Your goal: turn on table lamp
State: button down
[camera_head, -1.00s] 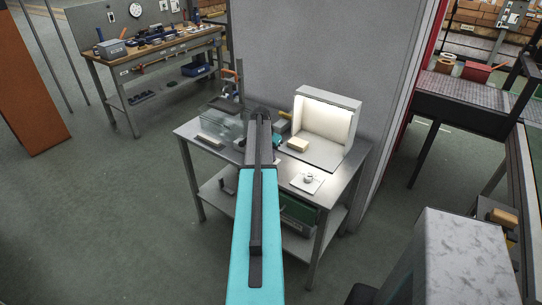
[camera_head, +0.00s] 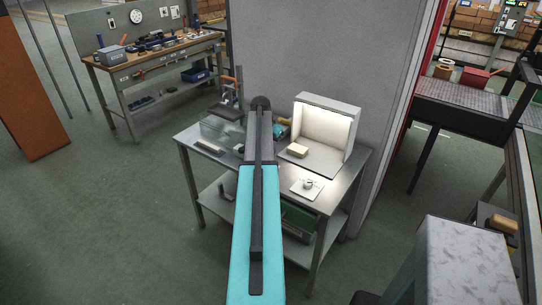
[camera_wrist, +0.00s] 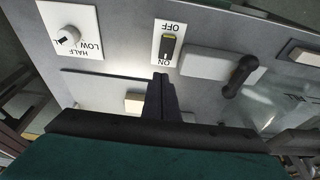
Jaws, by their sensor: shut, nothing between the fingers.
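A white light box (camera_head: 323,131) stands at the back of the grey metal table (camera_head: 345,190), its inside bright. A white plate with a black rocker switch (camera_wrist: 168,47) marked OFF and ON lies on the tabletop in the wrist view, its lettering upside down. My gripper (camera_wrist: 160,78) is shut and empty, its fingertips beside the ON lettering at the plate's near edge; I cannot tell whether they touch. A white knob (camera_wrist: 69,38) on a plate marked HALF and LOW lies to the left; it also shows in the head view (camera_head: 308,184). My arm hides the switch in the head view.
A black handle-like object (camera_wrist: 240,76) and a clear box (camera_head: 220,130) are near the switch. A grey wall (camera_head: 330,60) stands behind the table. Open floor (camera_head: 90,215) lies to the left.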

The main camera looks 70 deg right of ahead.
notch_tip(320, 180, up, 7)
jog(key=b, duration=0.2)
jog(key=shift+a, duration=0.15)
dwell(0.7)
